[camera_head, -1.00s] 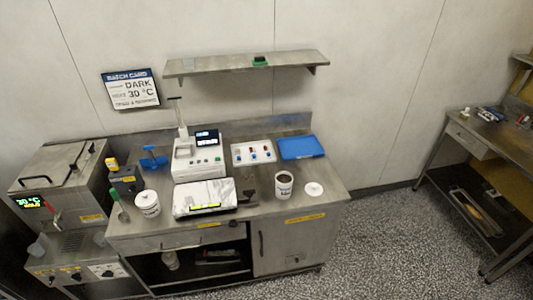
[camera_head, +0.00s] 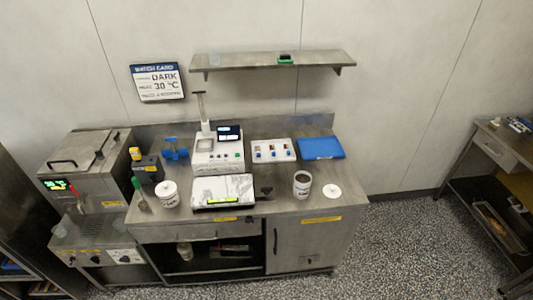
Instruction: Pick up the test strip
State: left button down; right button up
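I cannot make out the test strip for certain in this view. A white instrument (camera_head: 218,156) with a small dark screen stands on the steel counter (camera_head: 250,208). In front of it is a pale marbled slab (camera_head: 223,188) with a lit yellow-green display at its front edge. A white tray (camera_head: 273,151) with small red and blue items lies right of the instrument. Neither of my grippers is in view.
A wall shelf (camera_head: 273,61) hangs above. Speckled floor (camera_head: 420,245) is clear at right.

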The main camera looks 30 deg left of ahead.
aim_at(258, 150)
jog(key=k, duration=1.3)
jog(key=u, duration=0.65)
jog(key=i, duration=0.6)
jog(key=u, duration=0.6)
jog(key=i, duration=1.1)
jog(key=z, duration=1.95)
jog(key=i, duration=0.15)
jog(key=z, duration=0.1)
